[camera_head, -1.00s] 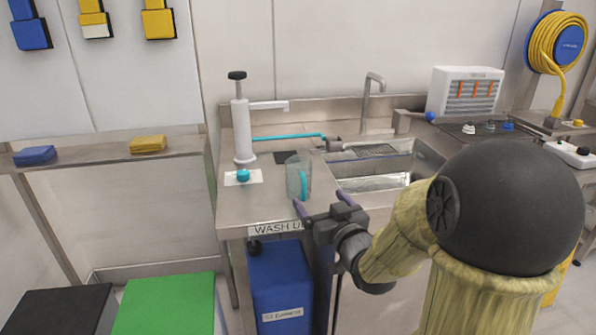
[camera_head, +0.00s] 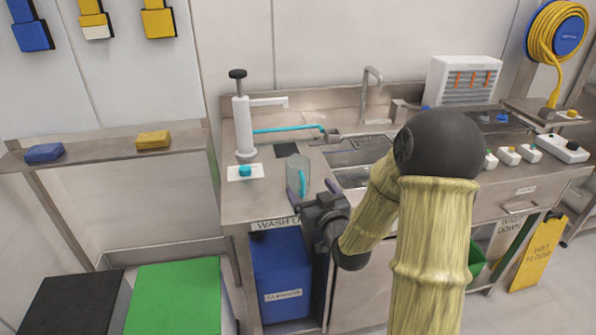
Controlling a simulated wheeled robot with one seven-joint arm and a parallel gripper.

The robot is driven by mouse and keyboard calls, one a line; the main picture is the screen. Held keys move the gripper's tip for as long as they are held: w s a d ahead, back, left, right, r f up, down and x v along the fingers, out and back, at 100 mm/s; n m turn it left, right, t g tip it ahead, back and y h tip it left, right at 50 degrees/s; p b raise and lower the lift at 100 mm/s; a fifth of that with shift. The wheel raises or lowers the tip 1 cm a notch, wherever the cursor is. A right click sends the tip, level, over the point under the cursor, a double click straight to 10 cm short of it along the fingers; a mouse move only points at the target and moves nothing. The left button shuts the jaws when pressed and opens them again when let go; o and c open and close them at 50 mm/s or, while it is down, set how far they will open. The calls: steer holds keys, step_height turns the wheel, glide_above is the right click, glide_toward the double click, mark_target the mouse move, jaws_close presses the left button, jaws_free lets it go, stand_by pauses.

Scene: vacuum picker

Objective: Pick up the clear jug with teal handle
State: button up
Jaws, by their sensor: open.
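The clear jug (camera_head: 292,171) stands upright on the steel counter (camera_head: 262,207), left of the sink. Its teal handle (camera_head: 302,183) faces the front of the counter, toward my gripper. My gripper (camera_head: 310,188) is at the counter's front edge with its purple-tipped fingers apart. One finger shows left of the handle and the other to its right. I cannot tell whether the handle is between the fingers in depth or whether they touch it. The jug's lower part is partly hidden by the gripper.
A white pump dispenser (camera_head: 242,125) stands behind and left of the jug, with a teal-knobbed white plate (camera_head: 245,172) in front of it. A teal wand (camera_head: 290,129) lies behind the jug. The sink (camera_head: 357,158) and tap (camera_head: 366,95) are to the right.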

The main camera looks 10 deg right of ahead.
mark_target(299, 181)
steer(key=shift+w, duration=0.5)
steer(key=shift+a, duration=0.2)
steer(key=shift+d, duration=0.15)
steer(key=shift+w+a+f+p, duration=0.1)
steer(key=shift+w+a+p, duration=0.2)
steer(key=shift+w, duration=0.55)
steer(key=shift+w+a+r+p, duration=0.15)
steer(key=shift+w+p, duration=0.2)
steer(key=shift+w, duration=0.45)
steer(key=shift+w+a+f+p, duration=0.15)
steer(key=shift+w+a+p, duration=0.15)
steer(key=shift+w, duration=0.55)
steer(key=shift+d, duration=0.1)
steer(key=c, duration=1.1)
